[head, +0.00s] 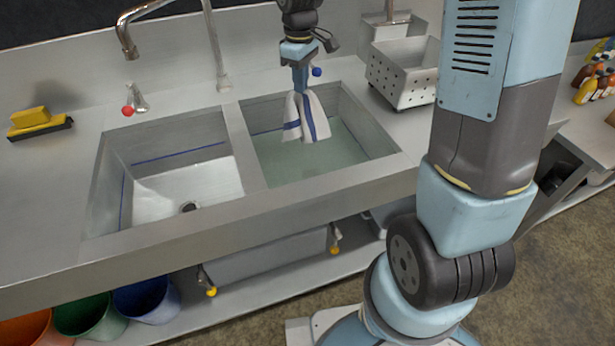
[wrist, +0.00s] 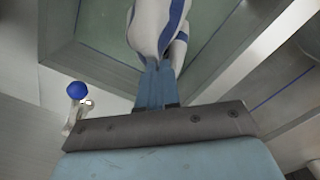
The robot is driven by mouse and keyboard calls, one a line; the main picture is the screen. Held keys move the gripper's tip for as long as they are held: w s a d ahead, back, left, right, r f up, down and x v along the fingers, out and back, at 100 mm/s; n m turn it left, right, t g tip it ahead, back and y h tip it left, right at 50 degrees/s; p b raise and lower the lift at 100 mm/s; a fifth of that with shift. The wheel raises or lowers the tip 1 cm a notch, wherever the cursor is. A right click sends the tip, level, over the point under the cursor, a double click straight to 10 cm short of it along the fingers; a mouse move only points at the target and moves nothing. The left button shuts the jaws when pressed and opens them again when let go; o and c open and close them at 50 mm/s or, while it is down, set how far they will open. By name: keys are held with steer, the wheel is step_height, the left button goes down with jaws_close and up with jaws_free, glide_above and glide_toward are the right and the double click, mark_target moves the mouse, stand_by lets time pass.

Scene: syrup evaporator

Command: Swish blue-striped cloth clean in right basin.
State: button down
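The blue-striped cloth (head: 305,117) is white with blue stripes and hangs down over the right basin. My gripper (head: 300,88) is above that basin, shut on the top of the cloth. In the wrist view the fingers of my gripper (wrist: 157,85) are together with the cloth (wrist: 155,25) bunched at their tips. The right basin (head: 375,138) holds greenish water. The cloth's lower end is at or just above the water; I cannot tell if it touches. The wrist view also shows the right basin's wall (wrist: 62,45).
The left basin (head: 165,185) looks empty, with a drain. A blue-knobbed tap (head: 317,72) is behind my gripper and a red-knobbed tap (head: 128,110) is at left. A perforated metal basket (head: 402,72) stands right of the basins.

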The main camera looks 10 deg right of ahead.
step_height(320, 180, up, 13)
steer(key=d, duration=0.2)
steer(key=shift+w+d+r, duration=0.15)
steer(key=shift+w+d, duration=0.1)
steer(key=shift+r, duration=0.1)
stand_by(1.5)
